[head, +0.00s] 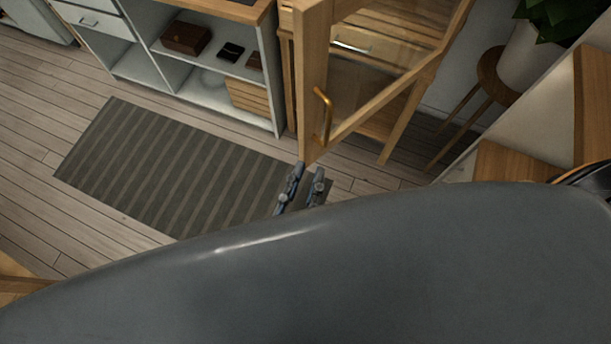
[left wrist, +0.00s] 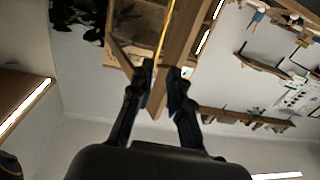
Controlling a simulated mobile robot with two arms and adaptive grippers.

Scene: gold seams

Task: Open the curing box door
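The curing box (head: 400,115) is a wooden cabinet at the top right of the head view. Its wood-framed glass door (head: 313,75) appears swung out from the body, its free edge towards me. A brass handle (head: 324,117) is on that edge; in the left wrist view it is a thin gold line (left wrist: 164,35) running towards the fingertips. My left gripper (head: 303,187) is open, just below the door's lower corner in the head view. The left wrist view shows its fingers (left wrist: 163,85) apart, the door frame behind them; I cannot tell whether they touch it. My right gripper is not in view.
A grey striped mat (head: 160,165) lies on the plank floor at left. A white shelf unit (head: 175,65) stands behind it. A plant stand (head: 490,85) with a potted plant is at right. My large grey arm part hides the lower head view.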

